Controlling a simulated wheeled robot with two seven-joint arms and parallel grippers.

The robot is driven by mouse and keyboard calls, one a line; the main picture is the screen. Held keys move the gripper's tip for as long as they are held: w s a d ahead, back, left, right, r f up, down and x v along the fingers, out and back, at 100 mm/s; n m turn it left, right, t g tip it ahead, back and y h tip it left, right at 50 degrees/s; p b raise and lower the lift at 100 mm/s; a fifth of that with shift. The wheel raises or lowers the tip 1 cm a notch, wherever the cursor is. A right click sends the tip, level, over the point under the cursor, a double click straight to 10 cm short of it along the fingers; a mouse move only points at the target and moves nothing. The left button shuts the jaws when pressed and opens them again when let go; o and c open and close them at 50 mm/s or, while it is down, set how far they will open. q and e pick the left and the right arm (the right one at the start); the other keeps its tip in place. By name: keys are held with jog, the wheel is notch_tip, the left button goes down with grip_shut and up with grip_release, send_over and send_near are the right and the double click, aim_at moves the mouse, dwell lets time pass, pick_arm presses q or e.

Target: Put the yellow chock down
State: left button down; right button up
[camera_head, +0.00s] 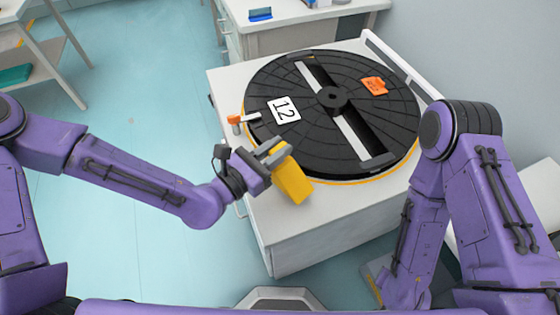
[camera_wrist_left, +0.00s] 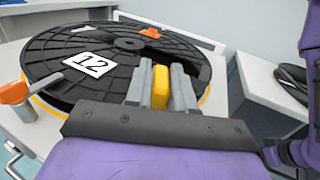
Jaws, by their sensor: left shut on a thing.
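The yellow chock (camera_head: 292,182) is a yellow block held in my left gripper (camera_head: 275,155), at the near left edge of the round black turntable (camera_head: 290,75). In the left wrist view the chock (camera_wrist_left: 160,88) sits between the two grey fingers of the left gripper (camera_wrist_left: 160,85), which are shut on it. I cannot tell whether the chock touches the white cabinet top. My right arm comes in from the right in the head view, but its gripper is not visible.
The turntable bears a white "12" card (camera_head: 284,109) and an orange tag (camera_head: 374,85), and stands on a white cabinet (camera_head: 310,235). An orange-tipped lever (camera_head: 236,119) is at its left edge. The cabinet's near corner has bare top. A white rail (camera_head: 395,60) runs behind.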

aim_at(291, 172)
pick_arm(q)
jog(key=shift+d+f, duration=0.2)
jog(key=shift+f, duration=1.6)
jog(key=shift+f, duration=0.2)
jog(key=c, duration=1)
grip_release()
jog(key=shift+o, duration=0.2)
